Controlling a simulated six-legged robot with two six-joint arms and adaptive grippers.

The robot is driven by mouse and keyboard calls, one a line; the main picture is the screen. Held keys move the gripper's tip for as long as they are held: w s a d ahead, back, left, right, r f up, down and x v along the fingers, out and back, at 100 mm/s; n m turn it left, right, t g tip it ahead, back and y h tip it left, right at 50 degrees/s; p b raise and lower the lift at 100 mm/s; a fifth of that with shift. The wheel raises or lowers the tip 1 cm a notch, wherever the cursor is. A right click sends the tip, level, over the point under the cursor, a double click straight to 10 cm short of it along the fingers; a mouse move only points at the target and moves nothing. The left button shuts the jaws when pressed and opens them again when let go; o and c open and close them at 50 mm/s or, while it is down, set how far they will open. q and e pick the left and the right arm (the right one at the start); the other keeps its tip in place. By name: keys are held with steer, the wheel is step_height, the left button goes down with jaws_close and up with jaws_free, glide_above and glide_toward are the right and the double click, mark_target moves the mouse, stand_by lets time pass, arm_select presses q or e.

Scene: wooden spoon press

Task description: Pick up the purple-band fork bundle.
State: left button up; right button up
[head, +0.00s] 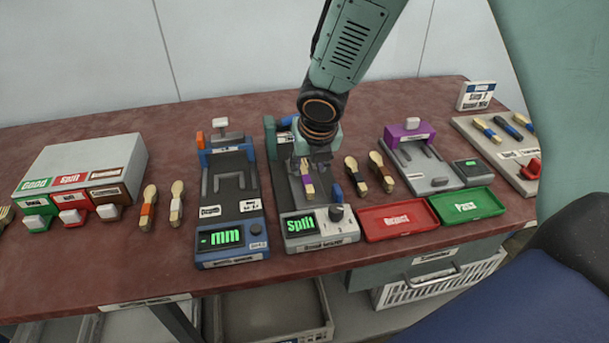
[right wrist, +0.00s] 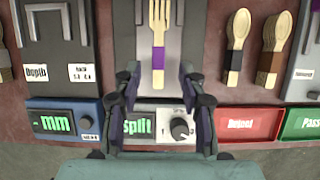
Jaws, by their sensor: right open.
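The purple-band fork bundle (head: 308,188) lies on the bed of the middle grey press, whose display reads "split". In the right wrist view the wooden fork (right wrist: 158,40) points its tines away, with its purple band (right wrist: 158,60) around the handle. My right gripper (right wrist: 160,80) is open, its two fingers apart on either side of the handle's lower end. In the head view my right gripper (head: 312,162) hangs above the press and partly covers the fork's upper end. I cannot tell whether the fingers touch the bundle. My left gripper is not in view.
A blue depth gauge (head: 228,200) stands left of the press. Spoon bundles with black (head: 355,175) and brown bands (head: 381,172) lie to its right. A red tray (head: 398,222) and a green tray (head: 466,206) sit at the front right. A purple-topped device (head: 410,135) stands behind them.

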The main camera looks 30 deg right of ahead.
mark_target(305, 176)
steer(key=x, duration=0.1)
steer(key=b+x, duration=0.1)
steer(key=x, duration=0.2)
steer(key=shift+w+a+f+b, duration=0.1)
steer(key=shift+w+a+b, duration=0.2)
steer(key=shift+w+b, duration=0.1)
steer(key=shift+f, duration=0.3)
steer(key=shift+w+d+f, duration=0.25)
steer(key=shift+d+f, duration=0.1)
steer(key=shift+d, duration=0.3)
steer(key=shift+a+r, duration=0.25)
steer(key=shift+a, duration=0.25)
steer(key=c, duration=0.3)
steer(key=shift+d+f, duration=0.2)
steer(key=shift+d, duration=0.2)
steer(key=c, duration=0.5)
steer(key=shift+a+r, duration=0.15)
steer(key=shift+a, duration=0.15)
jaws_close()
